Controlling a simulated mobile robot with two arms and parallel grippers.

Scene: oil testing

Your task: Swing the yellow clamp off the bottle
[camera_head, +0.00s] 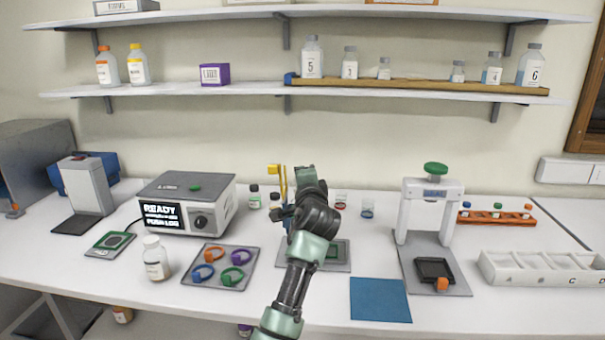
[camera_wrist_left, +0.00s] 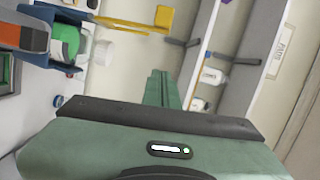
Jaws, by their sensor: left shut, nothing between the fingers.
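The yellow clamp (camera_head: 283,182) stands upright behind the middle of the bench, just left of my left gripper (camera_head: 305,174). In the left wrist view the clamp's yellow bar and end plate (camera_wrist_left: 164,18) are at the top, apart from the fingers. Blue stand parts (camera_head: 283,213) show below the clamp, also in the left wrist view (camera_wrist_left: 70,14) near an orange and grey piece (camera_wrist_left: 28,38) and a green part (camera_wrist_left: 66,40). My left gripper, also in the left wrist view (camera_wrist_left: 163,88), is shut and empty. My arm hides part of the stand; I cannot tell which bottle is there.
Left are a grey READY device (camera_head: 187,188), a white bottle (camera_head: 156,260) and a tray of coloured rings (camera_head: 218,281). Right are a white press (camera_head: 433,205), a blue mat (camera_head: 380,299) and a lettered tray (camera_head: 540,270). Wall shelves (camera_head: 250,90) hang behind.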

